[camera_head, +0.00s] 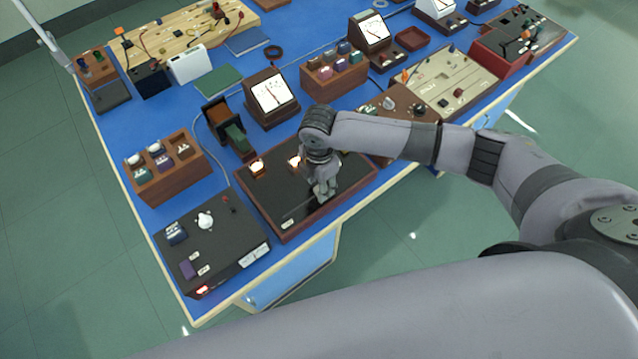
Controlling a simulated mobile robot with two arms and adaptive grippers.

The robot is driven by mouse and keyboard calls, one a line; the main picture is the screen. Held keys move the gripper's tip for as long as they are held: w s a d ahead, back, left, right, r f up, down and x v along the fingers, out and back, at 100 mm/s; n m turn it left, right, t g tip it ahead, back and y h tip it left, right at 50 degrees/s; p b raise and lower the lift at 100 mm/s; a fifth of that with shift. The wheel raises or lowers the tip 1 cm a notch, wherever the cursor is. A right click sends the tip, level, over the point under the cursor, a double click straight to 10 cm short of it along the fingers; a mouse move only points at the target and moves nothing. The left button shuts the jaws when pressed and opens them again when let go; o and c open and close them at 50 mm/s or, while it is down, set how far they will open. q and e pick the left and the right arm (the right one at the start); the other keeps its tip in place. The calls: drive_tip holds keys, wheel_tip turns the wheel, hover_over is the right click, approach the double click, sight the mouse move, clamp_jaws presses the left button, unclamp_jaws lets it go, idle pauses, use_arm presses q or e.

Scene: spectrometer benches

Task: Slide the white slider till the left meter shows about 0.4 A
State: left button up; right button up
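The left meter (272,97) is a brown box with a white dial, behind the dark board. Its dark needle shows, but the scale is too small to read. My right gripper (323,196) points down over the slot's right part. The white slider cannot be made out apart from the gripper, which covers that spot. Whether the fingers are shut on it cannot be told. My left gripper is not in view.
A black-topped unit (225,250) with a white knob stands left of the board. A wooden rack (166,172) of small blocks is behind it. A second meter (371,40) stands farther back. A brown box (399,112) with knobs sits close to my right forearm.

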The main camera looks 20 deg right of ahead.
wheel_tip(320, 180, up, 11)
idle(0.3)
idle(0.5)
